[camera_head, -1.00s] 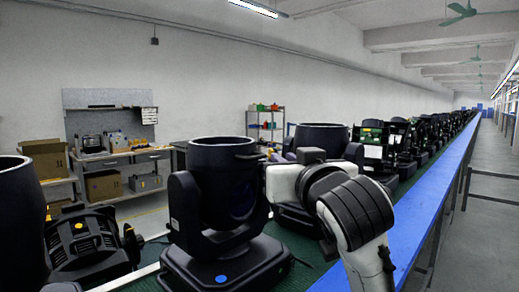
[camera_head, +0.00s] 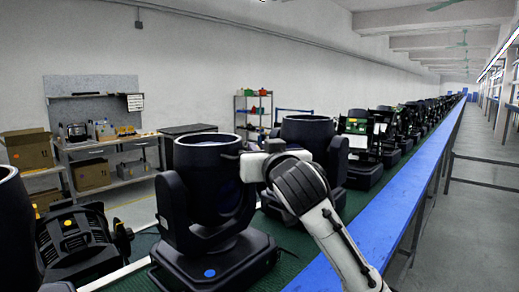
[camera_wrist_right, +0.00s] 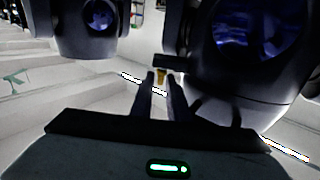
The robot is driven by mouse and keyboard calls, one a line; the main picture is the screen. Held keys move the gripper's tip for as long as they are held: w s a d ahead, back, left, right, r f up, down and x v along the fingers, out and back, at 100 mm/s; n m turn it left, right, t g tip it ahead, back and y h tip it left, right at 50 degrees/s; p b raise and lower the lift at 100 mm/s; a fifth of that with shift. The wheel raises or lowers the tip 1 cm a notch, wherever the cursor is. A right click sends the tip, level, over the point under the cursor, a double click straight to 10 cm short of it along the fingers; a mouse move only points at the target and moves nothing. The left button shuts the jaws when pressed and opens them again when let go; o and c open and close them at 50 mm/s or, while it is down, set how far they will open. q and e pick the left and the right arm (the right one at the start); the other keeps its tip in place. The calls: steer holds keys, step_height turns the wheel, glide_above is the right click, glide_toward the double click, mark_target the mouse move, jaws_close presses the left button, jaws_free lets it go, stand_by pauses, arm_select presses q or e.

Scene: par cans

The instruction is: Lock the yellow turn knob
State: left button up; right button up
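The black par can (camera_head: 205,205) stands upright on its base, left of centre in the head view. My right gripper (camera_head: 229,156) reaches its upper right side from the right. In the right wrist view the dark housing with a bluish lens (camera_wrist_right: 250,25) fills the upper right. The small yellow turn knob (camera_wrist_right: 160,77) shows between the tips of my right gripper (camera_wrist_right: 160,80). The two fingers stand apart, with a narrow gap around the knob; contact is not clear. The knob is hidden in the head view. My left gripper is not in view.
More black par cans stand in a row along the green belt, one (camera_head: 308,130) just behind my right gripper. A blue rail (camera_head: 385,220) runs along the right side. A workbench (camera_head: 110,150) with boxes stands at the back left. The aisle at right is open.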

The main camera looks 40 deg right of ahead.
jaws_close()
